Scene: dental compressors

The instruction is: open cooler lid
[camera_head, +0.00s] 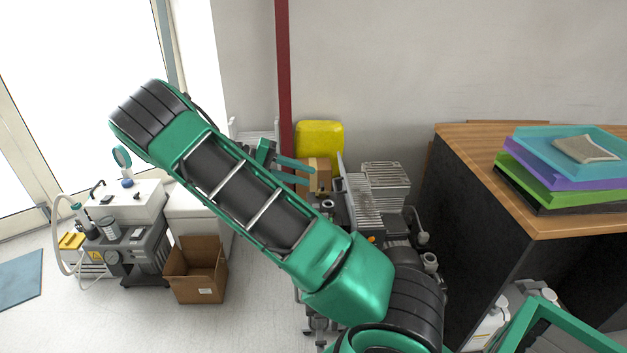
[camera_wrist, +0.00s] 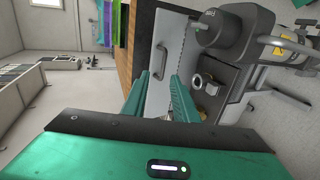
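A white box-like body (camera_head: 195,222) stands on the floor left of centre in the head view, partly hidden behind my arm. It may be the cooler, but its lid and latch cannot be made out. My gripper (camera_wrist: 160,80) shows in the wrist view with its two green fingers apart and nothing between them. Beyond the fingertips is a pale panel with a handle (camera_wrist: 161,60); I cannot tell whether it belongs to the cooler. In the head view most of my gripper is hidden behind my arm.
An open cardboard box (camera_head: 196,283) sits in front of the white body. A cart with equipment (camera_head: 125,250) stands left of it. Metal machinery (camera_head: 375,200) and a wood-topped desk (camera_head: 450,135) with stacked trays (camera_head: 570,165) are on the right.

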